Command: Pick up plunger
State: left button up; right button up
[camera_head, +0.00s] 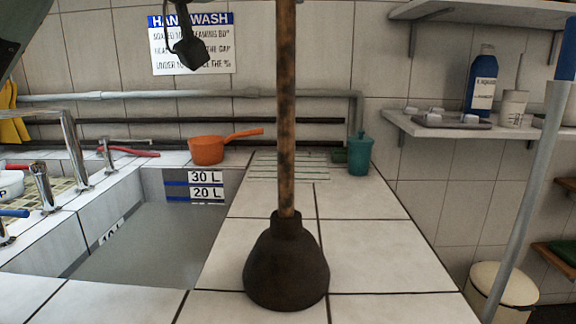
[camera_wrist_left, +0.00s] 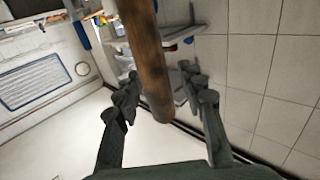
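The plunger stands upright on the tiled counter in the head view, with a dark rubber cup (camera_head: 286,268) and a long brown wooden handle (camera_head: 286,120) that runs out of the top of the picture. In the left wrist view the open fingers of my left gripper (camera_wrist_left: 159,80) lie on either side of the handle (camera_wrist_left: 148,60), with visible gaps. Whether the handle is fully between them in depth is unclear. My right gripper is in neither view.
A water-filled sink (camera_head: 150,245) lies left of the plunger, with taps (camera_head: 75,160) beyond. A shelf (camera_head: 440,128) with bottles and a grey pole (camera_head: 527,190) are right. Counter around the cup is clear.

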pick_arm(q)
jog(key=shift+w+d, duration=0.45)
grip_shut()
jog(key=shift+r, duration=0.1)
